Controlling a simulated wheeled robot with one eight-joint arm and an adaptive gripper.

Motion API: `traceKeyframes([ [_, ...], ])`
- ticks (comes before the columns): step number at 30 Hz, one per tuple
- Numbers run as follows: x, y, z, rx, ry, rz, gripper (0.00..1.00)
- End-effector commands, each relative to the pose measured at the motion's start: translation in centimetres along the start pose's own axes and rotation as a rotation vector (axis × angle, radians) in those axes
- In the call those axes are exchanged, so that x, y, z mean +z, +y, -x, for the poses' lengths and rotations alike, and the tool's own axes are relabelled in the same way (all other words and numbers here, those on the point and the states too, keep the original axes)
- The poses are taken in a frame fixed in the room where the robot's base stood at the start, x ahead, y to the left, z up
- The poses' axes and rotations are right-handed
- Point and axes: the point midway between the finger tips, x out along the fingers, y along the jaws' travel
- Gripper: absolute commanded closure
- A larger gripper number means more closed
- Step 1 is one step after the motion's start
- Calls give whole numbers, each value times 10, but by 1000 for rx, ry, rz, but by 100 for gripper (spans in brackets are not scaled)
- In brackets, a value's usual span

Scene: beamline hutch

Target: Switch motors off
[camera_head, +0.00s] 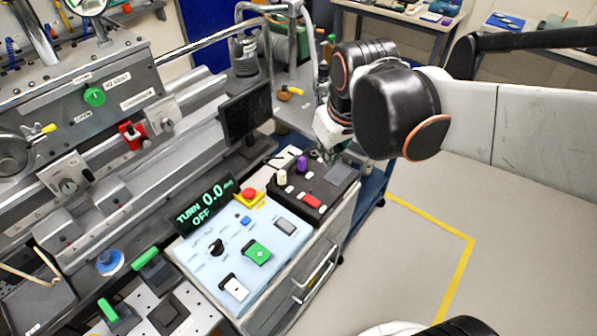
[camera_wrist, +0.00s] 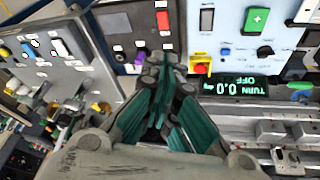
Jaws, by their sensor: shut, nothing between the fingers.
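A light-blue control panel (camera_head: 205,262) carries a white rocker switch (camera_head: 234,287), a lit green switch (camera_head: 257,253), a black rotary knob (camera_head: 216,247) and a blue button (camera_head: 245,221). Its display (camera_head: 206,204) reads "TURN 0.0 OFF". A black control box (camera_head: 338,195) beside it has a red rocker switch (camera_head: 312,200) and a purple knob (camera_head: 301,163). I cannot read which control is marked for motors. My gripper (camera_wrist: 163,62) is shut and empty, over the far end of the black box. The red rocker (camera_wrist: 163,20) lies just beyond its fingertips in the wrist view.
A red emergency stop on a yellow base (camera_head: 249,196) stands between display and black box. A dark monitor (camera_head: 246,113) rises behind. Metal rails and instruments fill the left. Open floor with a yellow line (camera_head: 455,265) lies to the right.

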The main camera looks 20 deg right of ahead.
Motion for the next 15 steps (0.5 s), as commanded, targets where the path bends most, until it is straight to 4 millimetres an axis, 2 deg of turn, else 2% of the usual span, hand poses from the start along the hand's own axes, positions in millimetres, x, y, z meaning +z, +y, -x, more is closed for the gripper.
traceKeyframes([
  [3,-15,2,-14,-15,-47,50,100],
  [15,-50,4,-72,-80,-204,221,100],
])
